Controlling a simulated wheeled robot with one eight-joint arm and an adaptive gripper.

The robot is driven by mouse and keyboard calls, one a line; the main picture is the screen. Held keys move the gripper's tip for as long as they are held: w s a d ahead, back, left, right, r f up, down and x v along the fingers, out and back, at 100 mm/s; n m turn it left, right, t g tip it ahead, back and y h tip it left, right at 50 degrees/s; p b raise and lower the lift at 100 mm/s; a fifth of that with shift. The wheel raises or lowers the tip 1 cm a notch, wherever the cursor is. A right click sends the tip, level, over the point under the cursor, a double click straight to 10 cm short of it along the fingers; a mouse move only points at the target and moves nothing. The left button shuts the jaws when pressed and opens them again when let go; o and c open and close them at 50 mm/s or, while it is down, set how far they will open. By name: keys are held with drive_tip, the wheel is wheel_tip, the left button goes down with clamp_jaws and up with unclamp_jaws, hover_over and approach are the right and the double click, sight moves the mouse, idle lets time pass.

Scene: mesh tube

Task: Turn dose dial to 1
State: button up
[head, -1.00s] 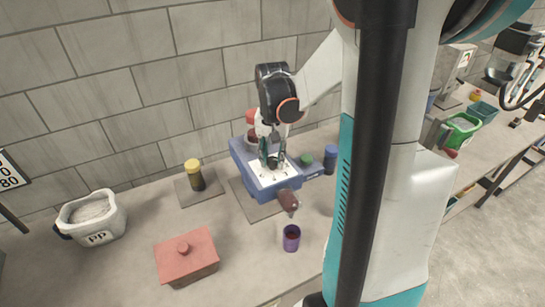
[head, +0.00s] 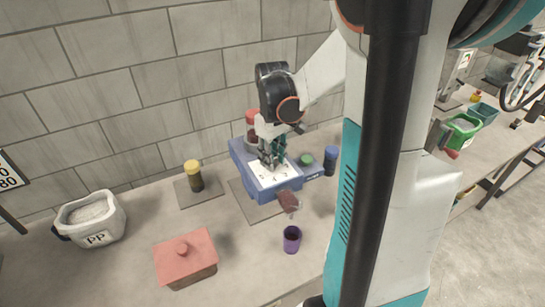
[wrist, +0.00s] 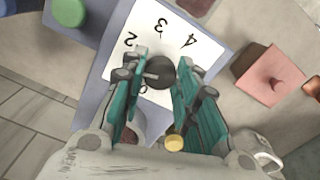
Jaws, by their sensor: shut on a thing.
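The dose dial (wrist: 161,72) is a dark round knob on a white plate (wrist: 122,48) with printed numbers. In the wrist view 2, 3 and 4 show on the plate; the 1 is not visible. A small pale pointer seems to stick out at the knob's left side, but I cannot tell exactly which mark it faces. The plate is on top of a blue dispenser (head: 262,192). My gripper (wrist: 164,64) has its teal fingers on both sides of the knob, shut on it. In the head view my gripper (head: 271,161) hides the knob.
A green button (head: 305,160) and a blue-capped jar (head: 330,159) are at the dispenser's right. A purple cup (head: 292,240) stands in front of its brown spout (head: 288,201). A yellow-capped jar (head: 194,176), red lidded box (head: 187,258) and PP tub (head: 90,218) are left.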

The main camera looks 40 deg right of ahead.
drive_tip(key=n, duration=0.4)
drive_tip(key=shift+n, duration=0.3)
idle(0.5)
drive_tip(key=o, duration=1.1)
drive_tip(key=shift+c, duration=0.2)
drive_tip(key=shift+r, duration=0.15)
wheel_tip(320, 180, up, 12)
